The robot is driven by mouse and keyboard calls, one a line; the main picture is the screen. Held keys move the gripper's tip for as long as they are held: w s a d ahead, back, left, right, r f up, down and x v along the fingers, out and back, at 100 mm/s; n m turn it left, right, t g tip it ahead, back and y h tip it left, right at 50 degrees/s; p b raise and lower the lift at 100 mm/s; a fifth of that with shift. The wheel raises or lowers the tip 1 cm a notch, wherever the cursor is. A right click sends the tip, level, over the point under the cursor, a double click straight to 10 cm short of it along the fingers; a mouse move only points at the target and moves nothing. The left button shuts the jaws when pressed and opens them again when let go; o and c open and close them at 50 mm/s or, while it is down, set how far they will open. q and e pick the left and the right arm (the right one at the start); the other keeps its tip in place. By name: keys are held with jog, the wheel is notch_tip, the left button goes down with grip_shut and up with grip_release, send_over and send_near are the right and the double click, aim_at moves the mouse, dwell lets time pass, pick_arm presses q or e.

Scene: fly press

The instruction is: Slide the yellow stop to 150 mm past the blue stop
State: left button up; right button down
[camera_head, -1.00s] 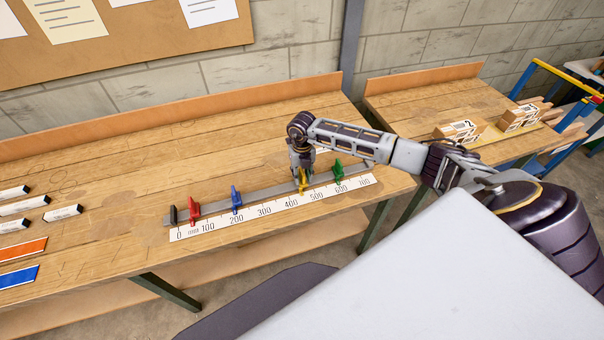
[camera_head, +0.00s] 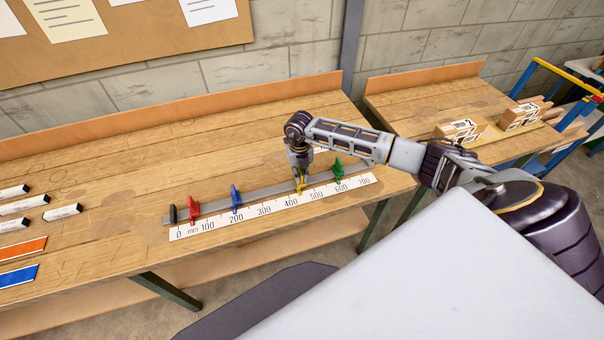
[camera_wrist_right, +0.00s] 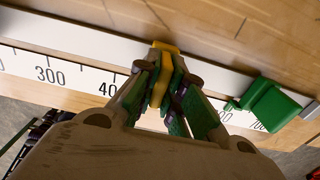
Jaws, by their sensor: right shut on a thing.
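The yellow stop (camera_head: 300,187) sits on the grey rail (camera_head: 268,191) a little past the 400 label. My right gripper (camera_head: 299,175) is shut on it from above. In the right wrist view the yellow stop (camera_wrist_right: 163,75) shows between the fingers of my right gripper (camera_wrist_right: 166,88), which hide part of it. The blue stop (camera_head: 236,197) stands on the rail near the 200 label, left of the yellow one. The white mm scale (camera_head: 275,214) runs along the rail's front. My left gripper is not in view.
A red stop (camera_head: 193,208) and a black end piece (camera_head: 173,214) stand at the rail's left end. A green stop (camera_head: 338,171) stands right of the yellow one and also shows in the wrist view (camera_wrist_right: 272,105). The rail between blue and yellow is clear.

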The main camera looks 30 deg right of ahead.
jog(key=a+b, duration=0.1)
jog(key=a, duration=0.2)
jog(key=w+a, duration=0.1)
jog(key=a, duration=0.2)
jog(key=w+a+b, duration=0.1)
jog(key=a, duration=0.2)
jog(key=shift+w+b, duration=0.15)
jog(key=shift+b, duration=0.15)
jog(key=c, duration=1.5)
grip_release()
jog(key=shift+r, duration=0.15)
notch_tip(320, 180, up, 12)
jog(key=shift+f, duration=0.15)
jog(key=shift+a, duration=0.1)
